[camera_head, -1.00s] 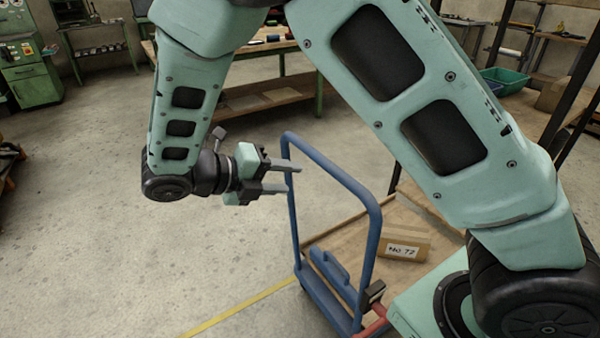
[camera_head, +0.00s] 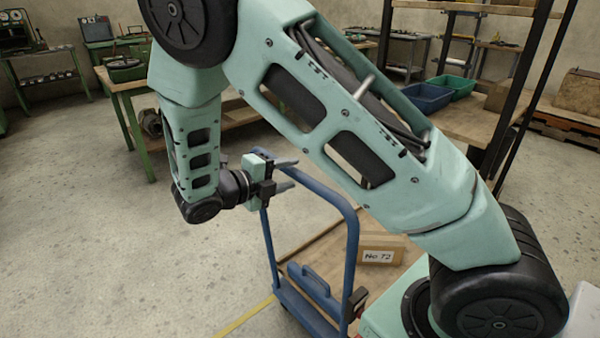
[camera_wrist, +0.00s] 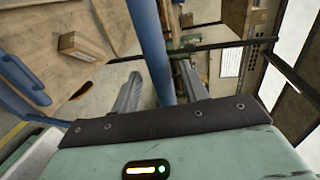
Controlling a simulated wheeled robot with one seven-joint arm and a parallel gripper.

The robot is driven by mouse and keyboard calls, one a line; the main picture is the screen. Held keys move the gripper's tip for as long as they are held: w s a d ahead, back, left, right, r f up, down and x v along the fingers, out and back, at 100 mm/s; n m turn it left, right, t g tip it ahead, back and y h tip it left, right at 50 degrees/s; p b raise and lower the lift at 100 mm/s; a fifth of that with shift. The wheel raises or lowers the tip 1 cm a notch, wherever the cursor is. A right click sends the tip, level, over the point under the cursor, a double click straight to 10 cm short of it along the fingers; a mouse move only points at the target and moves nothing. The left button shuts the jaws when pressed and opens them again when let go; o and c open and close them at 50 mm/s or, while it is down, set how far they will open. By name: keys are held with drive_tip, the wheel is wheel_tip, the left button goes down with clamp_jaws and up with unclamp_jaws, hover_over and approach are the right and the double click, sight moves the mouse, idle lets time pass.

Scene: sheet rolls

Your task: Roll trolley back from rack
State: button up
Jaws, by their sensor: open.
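The trolley has a blue tube handle (camera_head: 352,245) and a wooden deck (camera_head: 325,258). It stands on the floor in the middle of the head view. A cardboard box (camera_head: 380,248) marked "No 72" lies on its deck. My gripper (camera_head: 290,172) is at the handle's upper left corner, with its fingers pointing right. In the wrist view, a blue handle tube (camera_wrist: 150,45) runs between the two open fingers (camera_wrist: 160,72). I cannot tell whether either finger touches it. The box also shows in the wrist view (camera_wrist: 82,45). My arm covers part of the trolley's right side.
A rack with black posts (camera_head: 533,90) and wooden shelves stands at the right, holding blue and green bins (camera_head: 428,97). A green-legged workbench (camera_head: 135,118) stands behind my gripper. The concrete floor (camera_head: 80,240) at left is clear. A yellow line (camera_head: 245,317) runs near the trolley.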

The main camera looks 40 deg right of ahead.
sight(300, 171)
drive_tip(key=shift+d+f, duration=0.25)
drive_tip(key=shift+d, duration=0.9)
drive_tip(key=shift+d+f, duration=0.2)
drive_tip(key=shift+d, duration=0.9)
clamp_jaws()
